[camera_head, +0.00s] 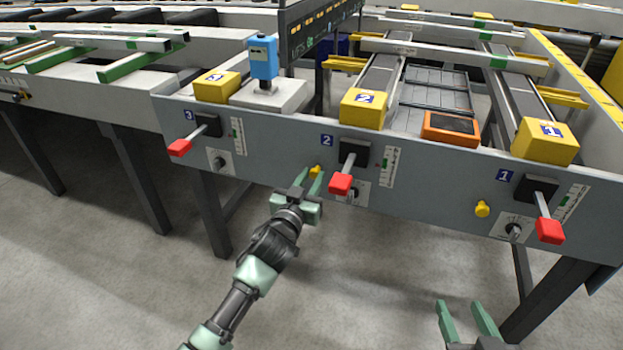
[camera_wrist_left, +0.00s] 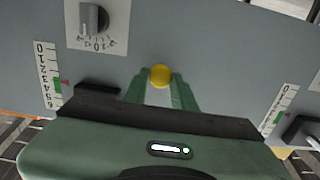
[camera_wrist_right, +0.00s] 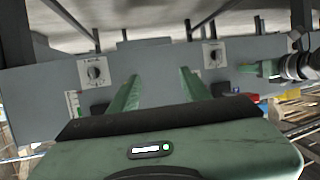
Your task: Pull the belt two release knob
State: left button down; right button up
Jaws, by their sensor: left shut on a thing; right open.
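The belt two release knob is the small yellow knob (camera_head: 315,170) on the grey front panel (camera_head: 262,150), left of the red-handled lever (camera_head: 340,184) under label 2. My left gripper (camera_head: 308,178) is shut on this knob. In the left wrist view the yellow knob (camera_wrist_left: 160,76) sits between the tips of the two green fingers, against the panel. My right gripper (camera_head: 462,308) is open and empty, low in front of the panel, below the belt one side. In the right wrist view its fingers (camera_wrist_right: 158,76) are spread with nothing between them.
Another yellow knob (camera_head: 482,208) sits near label 1. Red-handled levers (camera_head: 549,231) and (camera_head: 180,148) stick out at belts one and three. Dials (camera_head: 513,229) sit low on the panel. An orange device (camera_head: 451,129) lies on top. The floor in front is clear.

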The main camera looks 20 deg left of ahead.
pick_arm(q)
jog(key=shift+s, duration=0.1)
jog(key=shift+s+p, duration=0.7)
jog(key=shift+s, duration=0.05)
jog(key=shift+f, duration=0.15)
jog(key=c, duration=1.5)
grip_release()
jog(key=o, duration=0.4)
jog(key=shift+s, duration=0.15)
jog(key=shift+c, duration=0.2)
pick_arm(e)
jog(key=s+d+f+g+h, duration=0.1)
jog(key=s+d+f+g, duration=0.1)
jog(key=s+f+g, duration=0.1)
notch_tip(320, 180, down, 2)
jog(key=shift+s+f+g, duration=0.25)
jog(key=shift+s+g, duration=0.15)
jog(key=shift+s, duration=0.2)
